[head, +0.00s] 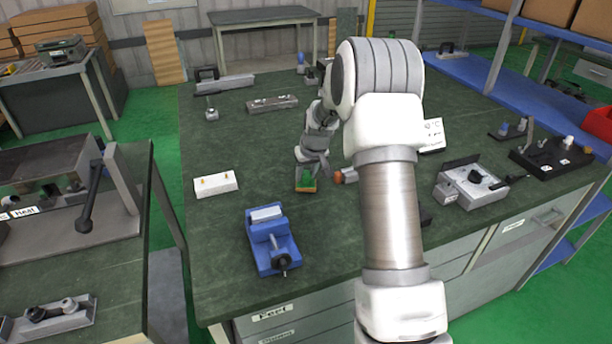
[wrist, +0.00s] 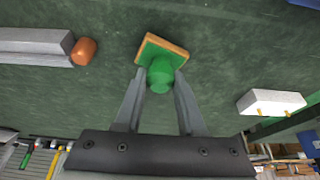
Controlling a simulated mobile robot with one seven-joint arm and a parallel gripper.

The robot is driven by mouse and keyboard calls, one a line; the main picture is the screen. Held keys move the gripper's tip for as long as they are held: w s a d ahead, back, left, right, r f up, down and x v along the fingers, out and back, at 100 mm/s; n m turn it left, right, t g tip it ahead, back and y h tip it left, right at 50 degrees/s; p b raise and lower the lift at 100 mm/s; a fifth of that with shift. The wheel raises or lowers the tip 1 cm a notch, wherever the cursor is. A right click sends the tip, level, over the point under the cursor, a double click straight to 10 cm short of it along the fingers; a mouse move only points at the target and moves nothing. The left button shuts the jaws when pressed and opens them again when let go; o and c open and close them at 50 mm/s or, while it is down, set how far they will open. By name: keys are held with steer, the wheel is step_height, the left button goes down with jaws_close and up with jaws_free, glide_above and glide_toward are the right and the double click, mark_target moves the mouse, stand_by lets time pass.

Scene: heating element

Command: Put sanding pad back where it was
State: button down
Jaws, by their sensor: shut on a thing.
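The sanding pad (head: 306,188) has an orange-brown square base and a green knob. In the head view it is near the middle of the green worktable (head: 230,135), under the end of my arm. In the wrist view the pad (wrist: 152,47) is between the fingertips, with its base turned at an angle. My gripper (wrist: 160,78) is shut on the green knob, one finger on each side; it also shows in the head view (head: 308,172). I cannot tell whether the base touches the tabletop or is slightly above it.
A grey bar with an orange end (wrist: 85,51) lies close beside the pad. A white block (head: 215,184) is to the left, and a blue vise (head: 270,240) stands nearer the front edge. A grey metal box (head: 470,185) is at the right.

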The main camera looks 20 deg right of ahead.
steer(key=shift+f, duration=0.3)
steer(key=shift+f, duration=0.1)
steer(key=shift+f, duration=0.15)
steer(key=c, duration=0.5)
jaws_free()
